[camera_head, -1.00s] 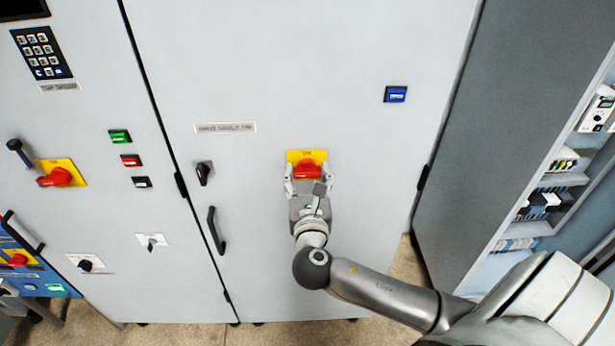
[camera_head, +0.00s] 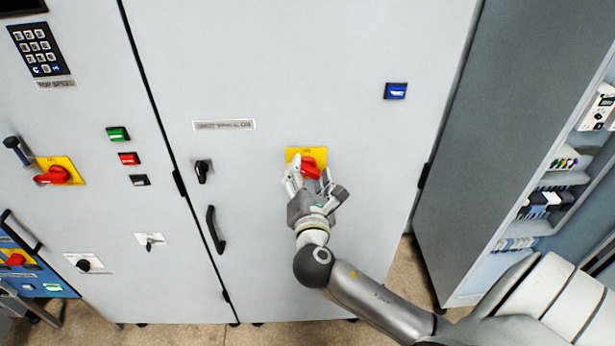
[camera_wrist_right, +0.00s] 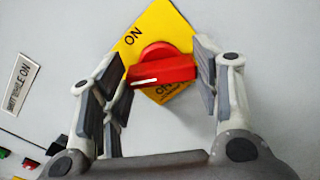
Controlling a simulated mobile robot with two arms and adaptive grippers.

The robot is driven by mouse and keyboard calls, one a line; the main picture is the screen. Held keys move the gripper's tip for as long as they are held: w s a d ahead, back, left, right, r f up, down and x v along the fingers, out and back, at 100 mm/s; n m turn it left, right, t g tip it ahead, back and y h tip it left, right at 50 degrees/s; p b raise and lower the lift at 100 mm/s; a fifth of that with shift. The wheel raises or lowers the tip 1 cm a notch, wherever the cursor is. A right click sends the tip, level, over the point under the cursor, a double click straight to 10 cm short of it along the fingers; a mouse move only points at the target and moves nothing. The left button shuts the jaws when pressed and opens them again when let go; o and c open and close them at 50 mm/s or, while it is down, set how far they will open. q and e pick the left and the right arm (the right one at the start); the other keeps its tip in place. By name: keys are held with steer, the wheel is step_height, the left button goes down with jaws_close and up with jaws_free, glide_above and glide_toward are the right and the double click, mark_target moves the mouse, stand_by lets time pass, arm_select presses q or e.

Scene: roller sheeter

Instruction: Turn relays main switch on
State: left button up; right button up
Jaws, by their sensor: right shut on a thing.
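The main switch is a red rotary handle (camera_head: 310,167) on a yellow plate (camera_head: 292,155) on the light grey cabinet door. My right gripper (camera_head: 308,178) is at the handle, turned at an angle to the door. In the right wrist view the red handle (camera_wrist_right: 162,75) lies across the space between the fingers (camera_wrist_right: 163,82), which are shut on its two ends. The yellow plate there (camera_wrist_right: 160,23) reads ON near its top, with OFF partly hidden below the handle. A white line marks the handle's left part. My left gripper is out of view.
Another red switch (camera_head: 52,175) on a yellow plate is on the left cabinet, near green (camera_head: 118,134) and red (camera_head: 129,159) buttons. A black door handle (camera_head: 216,230) and a black knob (camera_head: 203,171) sit left of my gripper. A blue button (camera_head: 396,91) is at upper right.

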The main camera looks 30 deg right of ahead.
steer(key=m+b, duration=0.1)
steer(key=m, duration=0.2)
steer(key=m+b, duration=0.1)
steer(key=m, duration=0.1)
steer(key=shift+f+m, duration=0.2)
steer(key=shift+m, duration=0.2)
steer(key=m+b, duration=0.2)
steer(key=m, duration=0.3)
steer(key=shift+m, duration=0.3)
steer(key=o, duration=1)
steer(key=shift+d, duration=0.1)
steer(key=v, duration=1.2)
steer(key=shift+s, duration=0.15)
